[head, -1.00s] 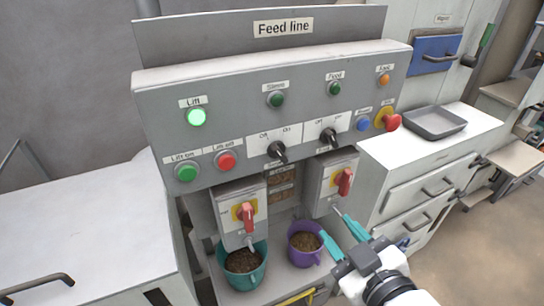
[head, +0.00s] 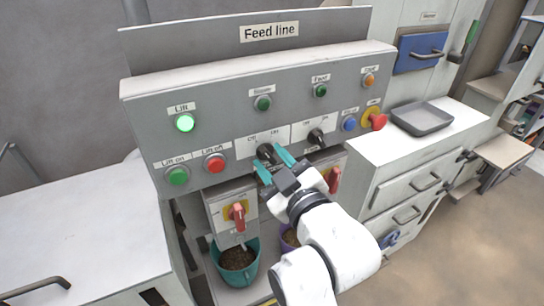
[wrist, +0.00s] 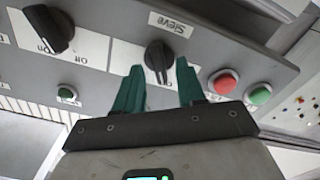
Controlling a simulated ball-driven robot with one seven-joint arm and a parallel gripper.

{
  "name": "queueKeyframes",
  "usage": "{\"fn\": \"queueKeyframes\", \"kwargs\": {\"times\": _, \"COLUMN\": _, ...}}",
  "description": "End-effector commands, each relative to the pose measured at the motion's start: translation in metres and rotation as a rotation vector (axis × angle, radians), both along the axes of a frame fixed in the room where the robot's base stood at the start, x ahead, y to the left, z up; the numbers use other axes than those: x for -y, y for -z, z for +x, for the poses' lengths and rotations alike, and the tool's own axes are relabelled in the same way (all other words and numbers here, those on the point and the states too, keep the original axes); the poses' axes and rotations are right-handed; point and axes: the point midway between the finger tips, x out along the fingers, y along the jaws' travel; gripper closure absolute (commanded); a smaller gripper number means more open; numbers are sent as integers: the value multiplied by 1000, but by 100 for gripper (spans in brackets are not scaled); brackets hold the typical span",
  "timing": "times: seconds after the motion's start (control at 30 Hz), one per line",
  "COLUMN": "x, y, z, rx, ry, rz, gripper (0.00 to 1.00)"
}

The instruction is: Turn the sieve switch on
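The sieve switch is a black rotary knob (head: 265,150) on a white plate marked Off and On, on the sloped grey panel. In the wrist view the knob (wrist: 158,57) shows beside its Sieve label (wrist: 171,24). My gripper (head: 273,163) is open, with teal fingers close to the knob. In the wrist view my gripper (wrist: 160,67) has its fingertips on either side of the knob, with gaps on both sides; I cannot tell whether they reach around it. The sieve lamp (head: 263,103) is dark green and unlit. The knob's exact pointing is hard to tell.
The feed switch (head: 315,136) is right of the sieve switch. The red lift off button (head: 215,163) and green lift on button (head: 178,176) are left. Red-handled isolators (head: 237,213) and a teal bucket (head: 238,272) are below.

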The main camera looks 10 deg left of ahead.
Motion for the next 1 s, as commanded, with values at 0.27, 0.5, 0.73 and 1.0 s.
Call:
{"fn": "queueKeyframes", "kwargs": {"times": 0.27, "x": -3, "y": 0, "z": 5, "rx": -1, "ry": 1, "rz": 0, "gripper": 61}}
{"fn": "queueKeyframes", "kwargs": {"times": 0.5, "x": -3, "y": 0, "z": 5, "rx": -2, "ry": 0, "rz": 0, "gripper": 73}}
{"fn": "queueKeyframes", "kwargs": {"times": 0.73, "x": -3, "y": 0, "z": 5, "rx": -2, "ry": 0, "rz": 0, "gripper": 95}}
{"fn": "queueKeyframes", "kwargs": {"times": 1.0, "x": -3, "y": 1, "z": 5, "rx": -2, "ry": 0, "rz": 0, "gripper": 100}}
